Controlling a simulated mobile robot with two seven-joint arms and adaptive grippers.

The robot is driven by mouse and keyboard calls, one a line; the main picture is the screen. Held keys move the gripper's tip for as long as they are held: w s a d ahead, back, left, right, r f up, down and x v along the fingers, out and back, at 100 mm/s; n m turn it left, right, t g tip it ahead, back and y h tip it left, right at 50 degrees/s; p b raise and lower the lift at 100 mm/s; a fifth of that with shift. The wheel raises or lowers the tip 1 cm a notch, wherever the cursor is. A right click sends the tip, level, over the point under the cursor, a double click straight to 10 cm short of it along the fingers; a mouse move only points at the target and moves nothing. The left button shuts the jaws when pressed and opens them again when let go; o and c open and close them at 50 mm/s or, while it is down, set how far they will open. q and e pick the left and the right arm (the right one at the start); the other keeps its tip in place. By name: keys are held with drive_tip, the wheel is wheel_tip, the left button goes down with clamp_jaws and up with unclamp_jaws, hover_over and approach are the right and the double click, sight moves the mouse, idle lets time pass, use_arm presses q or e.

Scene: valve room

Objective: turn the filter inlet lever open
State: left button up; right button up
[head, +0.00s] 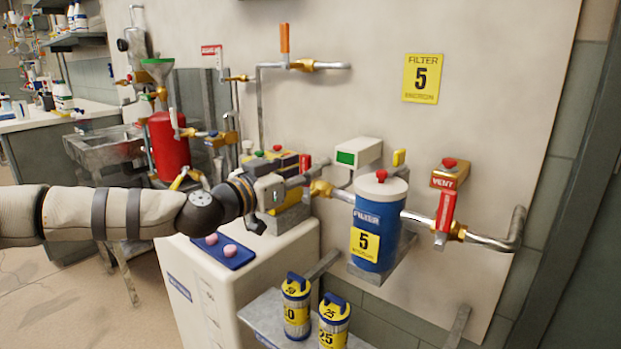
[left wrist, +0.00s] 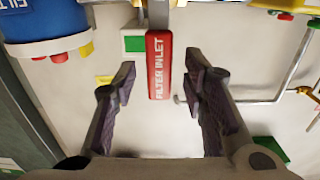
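The filter inlet lever (left wrist: 160,68) is a red handle with white "FILTER INLET" lettering in the left wrist view. In the head view its red end (head: 305,162) shows just above the brass inlet valve (head: 321,188), partly hidden by my gripper. My left gripper (head: 298,180) is at the valve, left of the blue filter housing (head: 366,222). In the left wrist view its two fingers (left wrist: 159,75) are spread, one on each side of the lever, with gaps to both. My right gripper is not in view.
A second red lever (head: 446,210) and a VENT block (head: 449,178) sit right of the filter. A white box with a green panel (head: 357,152) is close behind the inlet. Two yellow canisters (head: 296,306) stand on a low shelf.

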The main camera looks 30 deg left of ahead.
use_arm(q)
drive_tip(key=shift+w+d, duration=0.1)
drive_tip(key=shift+w, duration=0.8)
drive_tip(key=shift+r, duration=0.1)
drive_tip(key=shift+c, duration=0.3)
clamp_jaws()
